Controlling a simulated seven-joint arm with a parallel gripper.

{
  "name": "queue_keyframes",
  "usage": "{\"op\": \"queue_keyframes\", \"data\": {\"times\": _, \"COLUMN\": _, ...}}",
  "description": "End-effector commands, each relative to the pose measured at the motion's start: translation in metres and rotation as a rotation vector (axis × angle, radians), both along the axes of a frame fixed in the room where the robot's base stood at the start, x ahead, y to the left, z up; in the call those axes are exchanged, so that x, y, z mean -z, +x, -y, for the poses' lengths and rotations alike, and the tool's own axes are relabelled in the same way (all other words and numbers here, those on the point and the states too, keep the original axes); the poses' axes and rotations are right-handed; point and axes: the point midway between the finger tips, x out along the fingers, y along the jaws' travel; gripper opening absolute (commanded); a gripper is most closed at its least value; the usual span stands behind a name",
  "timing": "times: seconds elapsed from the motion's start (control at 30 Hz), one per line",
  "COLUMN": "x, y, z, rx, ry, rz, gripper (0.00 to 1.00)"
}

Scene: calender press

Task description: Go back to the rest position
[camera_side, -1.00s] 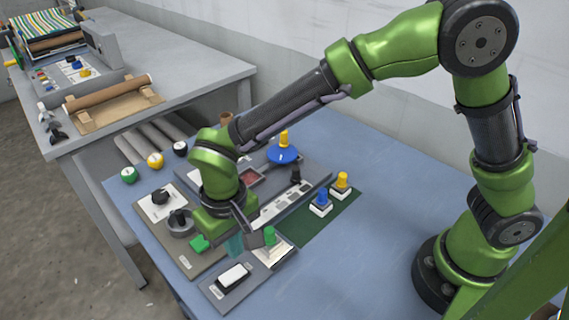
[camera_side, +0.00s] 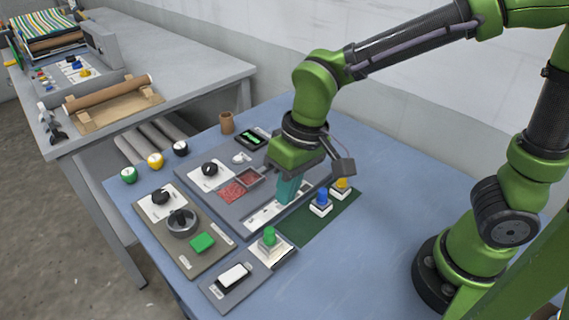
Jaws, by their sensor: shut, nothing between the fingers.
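My gripper (camera_side: 288,192) hangs above the grey control panel on the blue table, its teal fingers pointing down and shut with nothing seen between them. It is left of the blue knob (camera_side: 321,198) and the yellow knob (camera_side: 341,184), which stand by the dark green mat (camera_side: 305,230). The gripper and wrist hide part of the panel behind them, where the blue disc with a yellow knob stood. Whether the fingertips touch the panel, I cannot tell.
A green button (camera_side: 269,237), a white rocker switch (camera_side: 235,276) and a green square button (camera_side: 202,243) stand at the front. A brown cup (camera_side: 227,122) stands at the back. The blue table (camera_side: 390,180) is bare to the right.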

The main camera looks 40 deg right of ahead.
Motion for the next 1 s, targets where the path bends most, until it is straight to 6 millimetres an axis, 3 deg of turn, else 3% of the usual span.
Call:
{"op": "queue_keyframes", "data": {"times": 0.03, "x": -0.014, "y": -0.004, "z": 0.021, "rx": 0.036, "ry": 0.030, "rz": 0.044, "gripper": 0.00}}
{"op": "queue_keyframes", "data": {"times": 0.2, "x": -0.045, "y": -0.026, "z": 0.080, "rx": 0.153, "ry": 0.101, "rz": 0.188, "gripper": 0.00}}
{"op": "queue_keyframes", "data": {"times": 0.4, "x": -0.065, "y": -0.050, "z": 0.126, "rx": 0.300, "ry": 0.138, "rz": 0.345, "gripper": 0.00}}
{"op": "queue_keyframes", "data": {"times": 0.63, "x": -0.083, "y": -0.057, "z": 0.149, "rx": 0.395, "ry": 0.142, "rz": 0.441, "gripper": 0.00}}
{"op": "queue_keyframes", "data": {"times": 1.0, "x": -0.083, "y": -0.056, "z": 0.150, "rx": 0.399, "ry": 0.142, "rz": 0.439, "gripper": 0.00}}
